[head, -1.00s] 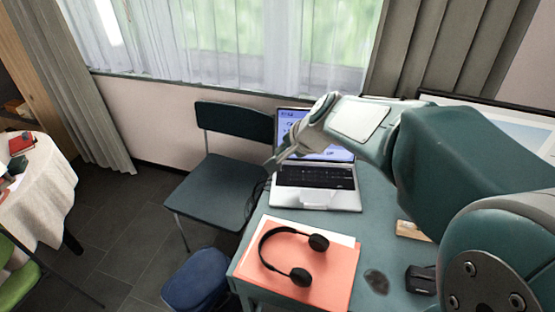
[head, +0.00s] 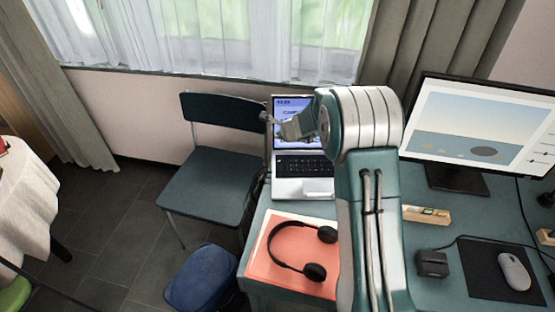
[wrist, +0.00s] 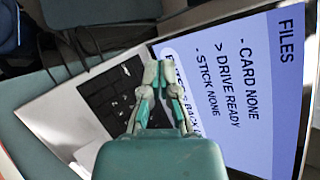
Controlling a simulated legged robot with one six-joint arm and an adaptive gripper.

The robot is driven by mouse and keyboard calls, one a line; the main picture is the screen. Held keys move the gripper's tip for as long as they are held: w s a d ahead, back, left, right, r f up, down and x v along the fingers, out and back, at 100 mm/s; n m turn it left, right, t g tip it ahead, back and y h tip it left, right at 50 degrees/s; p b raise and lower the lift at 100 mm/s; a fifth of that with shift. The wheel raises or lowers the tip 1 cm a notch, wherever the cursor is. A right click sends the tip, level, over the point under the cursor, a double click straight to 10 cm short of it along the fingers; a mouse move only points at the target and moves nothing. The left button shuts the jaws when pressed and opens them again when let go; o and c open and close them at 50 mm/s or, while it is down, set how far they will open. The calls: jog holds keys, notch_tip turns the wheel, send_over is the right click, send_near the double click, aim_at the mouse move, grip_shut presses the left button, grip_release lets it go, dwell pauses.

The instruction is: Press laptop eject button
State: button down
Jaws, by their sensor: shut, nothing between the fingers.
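The open laptop (head: 303,187) stands at the back left of the desk, with its lit screen (head: 287,106) facing me. In the wrist view the laptop's screen (wrist: 255,110) reads "FILES", "CARD NONE", "> DRIVE READY" and "STICK NONE". Part of its black keyboard (wrist: 108,95) shows beside it. I cannot make out an eject button. My gripper (head: 268,118) is shut and empty, by the left edge of the screen. In the wrist view my gripper (wrist: 151,75) overlaps the keyboard and screen border; contact cannot be told. My arm hides the laptop's right side.
Black headphones (head: 300,262) lie on a salmon folder (head: 262,255) at the desk's front left. A monitor (head: 485,125), a black box (head: 432,263) and a mouse (head: 514,271) are to the right.

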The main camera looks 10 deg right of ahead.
aim_at(279, 161)
jog(key=shift+w+d+f, duration=0.25)
jog(key=shift+d+f, duration=0.15)
jog(key=shift+f, duration=0.05)
jog(key=shift+f, duration=0.15)
jog(key=shift+a+f, duration=0.1)
jog(key=shift+f, duration=4.15)
jog(key=shift+f, duration=0.15)
jog(key=shift+f, duration=0.2)
